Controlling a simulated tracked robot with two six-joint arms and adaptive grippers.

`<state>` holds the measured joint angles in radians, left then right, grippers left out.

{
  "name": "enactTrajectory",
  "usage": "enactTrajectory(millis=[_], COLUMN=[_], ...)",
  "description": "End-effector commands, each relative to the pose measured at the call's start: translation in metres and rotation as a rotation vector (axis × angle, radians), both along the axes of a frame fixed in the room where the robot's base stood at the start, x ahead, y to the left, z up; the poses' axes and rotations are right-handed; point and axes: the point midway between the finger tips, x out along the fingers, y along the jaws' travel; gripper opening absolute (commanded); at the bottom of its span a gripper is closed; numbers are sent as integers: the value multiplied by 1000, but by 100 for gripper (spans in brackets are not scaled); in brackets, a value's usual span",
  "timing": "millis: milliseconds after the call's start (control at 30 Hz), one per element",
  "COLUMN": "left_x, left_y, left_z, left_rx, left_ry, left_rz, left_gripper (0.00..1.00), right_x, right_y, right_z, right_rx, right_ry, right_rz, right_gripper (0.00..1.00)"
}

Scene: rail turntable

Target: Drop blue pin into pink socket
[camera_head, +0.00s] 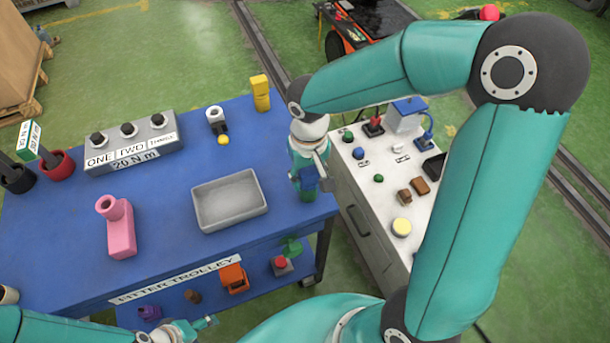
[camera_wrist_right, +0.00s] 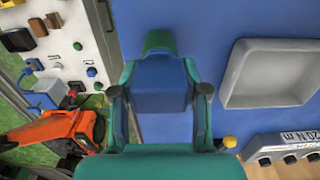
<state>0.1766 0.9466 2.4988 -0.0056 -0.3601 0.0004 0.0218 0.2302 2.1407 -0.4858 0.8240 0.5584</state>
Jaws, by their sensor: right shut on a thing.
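The pink socket (camera_head: 118,235), a block with a round raised collar at one end, sits on the left part of the blue trolley top (camera_head: 165,200). My right gripper (camera_head: 308,172) is shut on a blue piece, which I take as the blue pin (camera_head: 309,181), above the trolley's right edge. The right wrist view shows the blue pin (camera_wrist_right: 160,85) between both fingers. A dark green part (camera_wrist_right: 158,42) shows at its end; I cannot tell whether it belongs to the pin. My left gripper (camera_head: 205,323) is low at the front left, its jaws unclear.
A grey tray (camera_head: 229,201) lies between the pink socket and my right gripper. A labelled grey box (camera_head: 132,146) and a yellow piece (camera_head: 260,92) stand towards the back. A white cabinet (camera_head: 375,205) with several small parts adjoins on the right.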

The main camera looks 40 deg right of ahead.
Motion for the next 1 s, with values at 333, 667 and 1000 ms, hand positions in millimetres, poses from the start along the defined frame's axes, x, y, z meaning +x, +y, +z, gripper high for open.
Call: enactTrajectory(millis=[333, 667, 1000], left_x=[0, 0, 0], left_y=[0, 0, 0], left_z=[4, 7, 7], left_rx=[0, 0, 0], left_ry=[0, 0, 0], left_rz=[0, 0, 0], left_gripper=[66, 66, 66], right_x=[0, 0, 0], right_y=[0, 0, 0], right_z=[7, 12, 12], right_rx=[0, 0, 0], right_ry=[-1, -1, -1], right_rz=[0, 0, 0], right_gripper=[3, 3, 3])
